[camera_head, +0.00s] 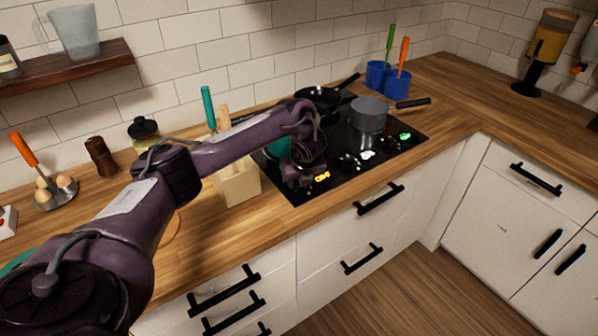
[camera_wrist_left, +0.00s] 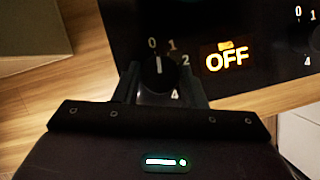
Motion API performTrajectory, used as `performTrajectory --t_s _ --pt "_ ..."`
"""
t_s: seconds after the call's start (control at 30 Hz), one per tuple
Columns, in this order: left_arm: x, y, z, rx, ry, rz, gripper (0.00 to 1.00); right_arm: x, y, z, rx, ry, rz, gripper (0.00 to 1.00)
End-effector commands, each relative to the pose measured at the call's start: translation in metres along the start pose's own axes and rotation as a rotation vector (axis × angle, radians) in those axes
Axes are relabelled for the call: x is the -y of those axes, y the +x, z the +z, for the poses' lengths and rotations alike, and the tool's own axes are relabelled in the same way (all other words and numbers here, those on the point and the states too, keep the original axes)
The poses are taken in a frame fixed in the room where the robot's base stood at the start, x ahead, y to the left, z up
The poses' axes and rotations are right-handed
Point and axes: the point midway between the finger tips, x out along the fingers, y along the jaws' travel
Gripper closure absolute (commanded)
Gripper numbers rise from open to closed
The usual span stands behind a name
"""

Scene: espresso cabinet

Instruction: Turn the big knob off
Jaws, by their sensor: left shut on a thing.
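The big knob (camera_wrist_left: 158,72) is black and sits on the cooktop's front left area. In the left wrist view its white mark points up, close to the 0 on the dial, with 1, 2 and 4 also visible. An orange display (camera_wrist_left: 228,60) beside it reads OFF. My left gripper (camera_wrist_left: 160,88) is shut on the knob, one finger on each side. In the head view the left gripper (camera_head: 298,181) is over the front left of the black cooktop (camera_head: 345,178) and hides the knob. My right gripper is not in view.
A grey pot (camera_head: 369,115) and black pans (camera_head: 318,97) stand on the cooktop. A wooden utensil block (camera_head: 238,186) stands close left of my left gripper. Blue cups (camera_head: 397,82) stand behind. The counter at right (camera_head: 460,88) is mostly clear.

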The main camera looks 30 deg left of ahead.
Motion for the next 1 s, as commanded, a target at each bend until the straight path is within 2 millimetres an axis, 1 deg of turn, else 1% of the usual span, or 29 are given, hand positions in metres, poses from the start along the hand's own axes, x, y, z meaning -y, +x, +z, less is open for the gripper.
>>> performTrajectory --t_s 0.03,0.23,0.43,0.8,0.83,1.0 --pt "0.001 -0.004 0.002 0.0 -0.024 0.008 0.85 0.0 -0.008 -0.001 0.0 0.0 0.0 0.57" --pt "0.002 -0.003 0.002 0.002 -0.097 0.038 0.85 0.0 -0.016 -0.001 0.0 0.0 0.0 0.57" --pt "0.002 -0.001 0.002 0.002 -0.128 0.049 0.85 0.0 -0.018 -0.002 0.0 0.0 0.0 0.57" --pt "0.002 -0.001 0.002 0.003 -0.132 0.05 0.85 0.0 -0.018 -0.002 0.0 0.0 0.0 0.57" --pt "0.002 -0.001 0.002 0.003 -0.132 0.05 0.61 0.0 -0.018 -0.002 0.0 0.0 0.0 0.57" --pt "0.002 -0.001 0.001 0.002 -0.131 0.051 0.41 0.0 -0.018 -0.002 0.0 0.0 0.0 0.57"
